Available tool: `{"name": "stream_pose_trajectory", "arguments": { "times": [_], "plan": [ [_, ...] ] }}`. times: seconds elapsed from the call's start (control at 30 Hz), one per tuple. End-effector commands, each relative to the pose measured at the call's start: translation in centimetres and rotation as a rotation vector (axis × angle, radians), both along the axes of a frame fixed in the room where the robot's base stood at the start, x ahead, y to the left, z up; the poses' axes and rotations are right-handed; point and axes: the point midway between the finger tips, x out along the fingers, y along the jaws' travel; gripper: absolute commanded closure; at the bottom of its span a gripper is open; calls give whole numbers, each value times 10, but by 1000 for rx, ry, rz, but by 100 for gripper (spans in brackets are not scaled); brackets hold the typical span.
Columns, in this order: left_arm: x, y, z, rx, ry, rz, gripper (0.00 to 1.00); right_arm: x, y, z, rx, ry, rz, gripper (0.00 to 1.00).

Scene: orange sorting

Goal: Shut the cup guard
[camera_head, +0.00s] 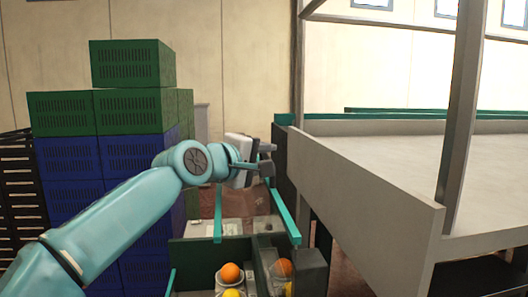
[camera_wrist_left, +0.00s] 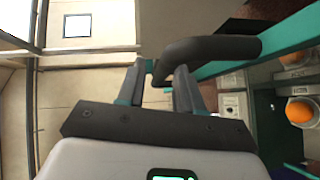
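The cup guard appears to be the teal bar (camera_head: 285,217) running along the upper right side of the orange station. In the left wrist view, a teal bar (camera_wrist_left: 290,35) carries a dark curved handle (camera_wrist_left: 210,48). My left gripper (camera_head: 268,158) is at the bar's far end. In the left wrist view, my left gripper's fingertips (camera_wrist_left: 162,68) lie on either side of the handle's bent end. I cannot tell whether they press on it. My right gripper is in neither view.
Oranges (camera_head: 230,272) and a yellow fruit (camera_head: 232,292) sit in the station below. Stacked green crates (camera_head: 132,65) and blue crates (camera_head: 70,160) stand behind my left arm. A large pale walled platform (camera_head: 370,190) closes off the right side.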

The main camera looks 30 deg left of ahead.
Motion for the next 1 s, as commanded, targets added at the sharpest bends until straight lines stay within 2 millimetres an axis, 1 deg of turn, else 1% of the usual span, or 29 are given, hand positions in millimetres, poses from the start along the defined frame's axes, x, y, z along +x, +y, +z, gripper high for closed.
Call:
{"name": "stream_pose_trajectory", "arguments": {
  "times": [0.07, 0.27, 0.3, 0.4, 1.0],
  "plan": [
    [3, 0, -1, 0, 1, 0, 64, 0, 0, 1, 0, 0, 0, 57],
    [3, 0, -1, 0, 0, 0, 64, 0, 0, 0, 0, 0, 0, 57],
    [3, 0, -1, 0, 0, 0, 71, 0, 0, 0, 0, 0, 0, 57],
    [3, 0, -1, 0, 0, 0, 100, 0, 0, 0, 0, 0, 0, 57],
    [1, 3, 0, 0, -3, 4, 100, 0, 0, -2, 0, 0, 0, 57]
  ]
}}
